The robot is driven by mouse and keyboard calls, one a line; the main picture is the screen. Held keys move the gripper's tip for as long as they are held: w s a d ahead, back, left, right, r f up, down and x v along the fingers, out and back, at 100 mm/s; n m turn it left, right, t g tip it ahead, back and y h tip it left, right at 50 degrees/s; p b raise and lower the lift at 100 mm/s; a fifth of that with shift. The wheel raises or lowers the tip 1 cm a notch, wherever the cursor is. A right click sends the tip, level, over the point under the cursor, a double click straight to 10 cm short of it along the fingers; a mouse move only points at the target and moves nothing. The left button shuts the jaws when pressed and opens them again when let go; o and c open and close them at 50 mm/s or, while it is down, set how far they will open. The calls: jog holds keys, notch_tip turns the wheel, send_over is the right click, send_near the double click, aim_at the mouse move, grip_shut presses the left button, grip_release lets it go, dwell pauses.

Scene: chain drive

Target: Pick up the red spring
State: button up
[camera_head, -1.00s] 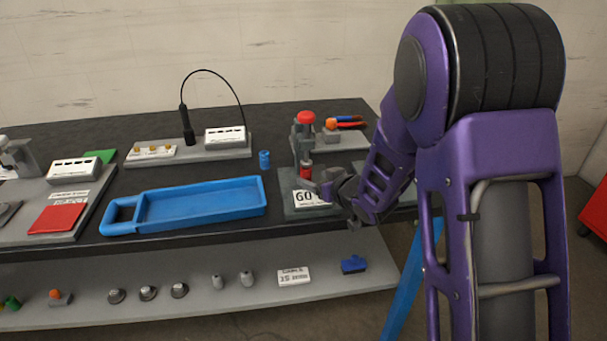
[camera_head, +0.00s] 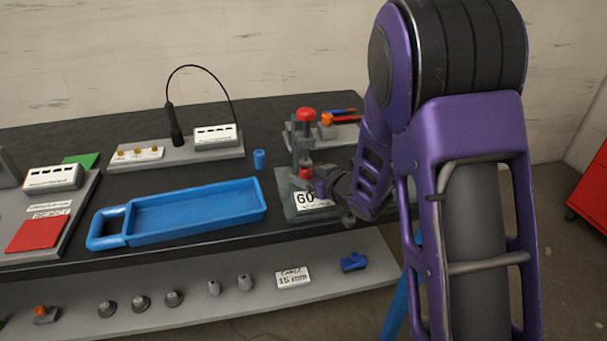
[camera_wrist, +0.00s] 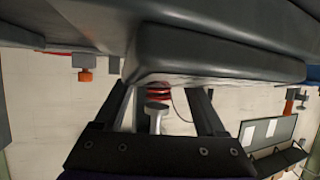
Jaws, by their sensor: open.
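The red spring (camera_head: 306,173) sits in the small press (camera_head: 302,150) with a red knob on top, above its base plate with a "60" label. In the wrist view the red coils of the spring (camera_wrist: 158,94) show between my two fingers, below a large dark block and beside a pale rod. My gripper (camera_head: 318,186) is at the right front of the press, close to the spring. In the wrist view my gripper (camera_wrist: 163,92) has its fingers apart on both sides of the spring; I cannot tell whether they touch it.
A blue tray (camera_head: 195,209) lies left of the press, with a small blue cylinder (camera_head: 259,159) behind it. A grey board (camera_head: 340,136) with orange-handled tools is close behind the press. A lower shelf (camera_head: 330,262) holds several small parts. The dark table between is mostly free.

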grip_shut()
jog(key=shift+r, duration=0.1)
dwell(0.3)
